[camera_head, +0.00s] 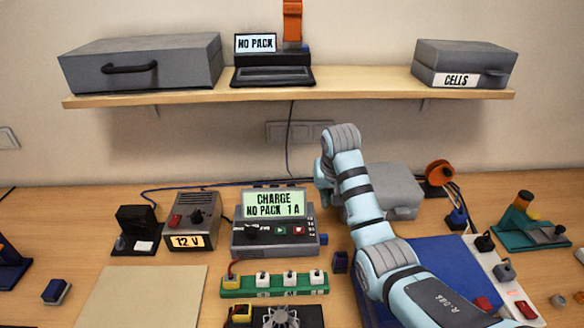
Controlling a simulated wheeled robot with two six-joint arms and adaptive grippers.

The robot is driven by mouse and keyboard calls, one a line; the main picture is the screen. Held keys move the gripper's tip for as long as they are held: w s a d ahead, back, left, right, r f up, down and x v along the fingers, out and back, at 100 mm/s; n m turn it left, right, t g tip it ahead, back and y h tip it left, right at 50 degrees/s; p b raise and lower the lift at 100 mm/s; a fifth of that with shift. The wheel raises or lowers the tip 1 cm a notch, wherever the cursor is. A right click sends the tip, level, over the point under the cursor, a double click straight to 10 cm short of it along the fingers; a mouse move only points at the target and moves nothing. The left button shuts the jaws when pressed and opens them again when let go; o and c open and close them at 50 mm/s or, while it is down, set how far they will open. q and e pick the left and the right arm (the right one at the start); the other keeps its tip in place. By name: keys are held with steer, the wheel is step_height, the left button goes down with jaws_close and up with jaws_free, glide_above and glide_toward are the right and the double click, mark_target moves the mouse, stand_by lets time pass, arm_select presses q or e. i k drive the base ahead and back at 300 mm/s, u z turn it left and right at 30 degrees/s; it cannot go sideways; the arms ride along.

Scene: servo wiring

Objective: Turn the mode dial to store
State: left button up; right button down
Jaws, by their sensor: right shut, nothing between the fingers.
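The grey charger (272,248) stands on the bench, its lit screen (274,204) reading "CHARGE NO PACK 1 A". A black dial (252,231) sits at the left of its front panel, with green and red buttons to its right. My right arm reaches in from the lower right and bends at the top. My right gripper (326,195) is small and partly hidden by my arm, just right of the charger's screen and apart from the dial. It is shut and empty. My left gripper is out of view.
A 12 V supply (191,221) stands left of the charger. A green strip (274,285) with several white-topped plugs lies in front. A grey case (392,190) and a blue mat (436,262) are partly behind my right arm. A beige mat (150,292) is clear.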

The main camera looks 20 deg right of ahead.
mark_target(251, 232)
steer(key=k, duration=1)
